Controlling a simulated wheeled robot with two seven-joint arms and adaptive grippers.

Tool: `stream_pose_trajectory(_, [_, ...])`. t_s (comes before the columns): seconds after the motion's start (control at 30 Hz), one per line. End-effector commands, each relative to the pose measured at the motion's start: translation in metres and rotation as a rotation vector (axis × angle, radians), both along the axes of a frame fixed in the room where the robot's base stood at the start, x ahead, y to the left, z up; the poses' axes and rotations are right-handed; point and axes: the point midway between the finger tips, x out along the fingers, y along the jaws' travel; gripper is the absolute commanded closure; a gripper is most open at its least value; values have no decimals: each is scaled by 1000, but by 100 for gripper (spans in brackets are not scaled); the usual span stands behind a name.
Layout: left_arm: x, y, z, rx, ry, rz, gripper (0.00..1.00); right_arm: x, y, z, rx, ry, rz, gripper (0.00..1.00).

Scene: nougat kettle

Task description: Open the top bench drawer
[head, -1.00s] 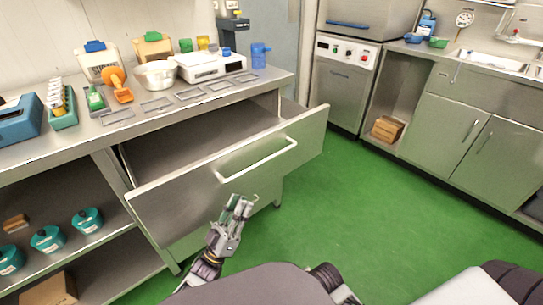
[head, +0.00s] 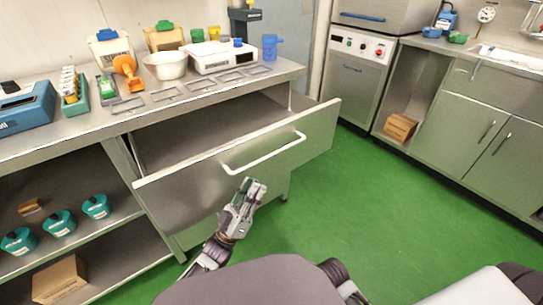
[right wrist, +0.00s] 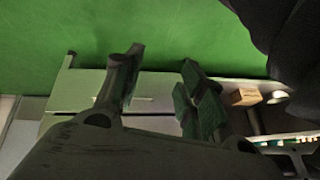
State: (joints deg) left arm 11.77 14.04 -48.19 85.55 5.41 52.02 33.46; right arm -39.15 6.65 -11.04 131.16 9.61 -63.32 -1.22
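The top bench drawer stands pulled well out in the head view, its front panel (head: 190,195) clear of the bench and its visible inside bare. Its pale bar handle (head: 265,153) runs across the front.
The bench top (head: 150,112) holds a white scale (head: 212,57), a bowl (head: 165,66), bins and a blue jug (head: 270,47). Open shelves with teal containers (head: 60,223) are left of the drawer. Green floor (head: 350,210) lies free to the right.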

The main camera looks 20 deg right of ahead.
Motion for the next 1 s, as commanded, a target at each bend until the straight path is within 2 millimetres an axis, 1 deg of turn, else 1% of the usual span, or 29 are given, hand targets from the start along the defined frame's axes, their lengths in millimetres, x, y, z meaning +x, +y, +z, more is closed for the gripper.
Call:
stream_pose_trajectory(0.3, [15, -26, 29, -3, -2, -1, 79, 5, 3, -11, 21, -29, -10, 60])
stream_pose_trajectory(0.43, [21, -37, 41, -3, -2, -1, 79, 1, 4, -22, 27, -26, -14, 60])
stream_pose_trajectory(0.7, [34, -58, 64, -2, -1, 0, 79, -2, 7, -36, 52, -38, -24, 60])
stream_pose_trajectory(0.83, [39, -65, 72, -2, -1, -1, 79, -1, 8, -41, 58, -48, -29, 60])
stream_pose_trajectory(1.0, [42, -69, 78, 0, 0, 0, 79, 1, 8, -42, 62, -59, -32, 60])
